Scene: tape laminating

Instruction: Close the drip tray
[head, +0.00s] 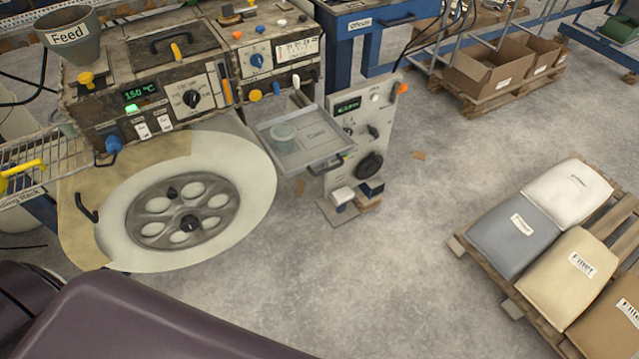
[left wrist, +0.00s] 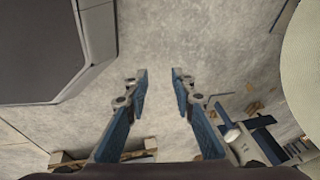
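A shallow grey tray (head: 322,154), which I take to be the drip tray, sticks out from the right front of the laminating machine (head: 150,75). It has a raised rim, a label on its floor and a dark handle at its front right. A round greenish-grey piece (head: 284,137) sits in it. My left gripper (left wrist: 160,72) is open and empty in the left wrist view, with bare floor between its fingers. The head view shows no gripper, only dark parts of my own body at the lower left. My right gripper is in neither view.
A large pale reel (head: 250,185) fills the machine's front left of the tray. A standing control panel (head: 362,135) is close on the tray's right. A pallet with filled bags (head: 515,232) lies at the right. Open floor (head: 370,270) lies between.

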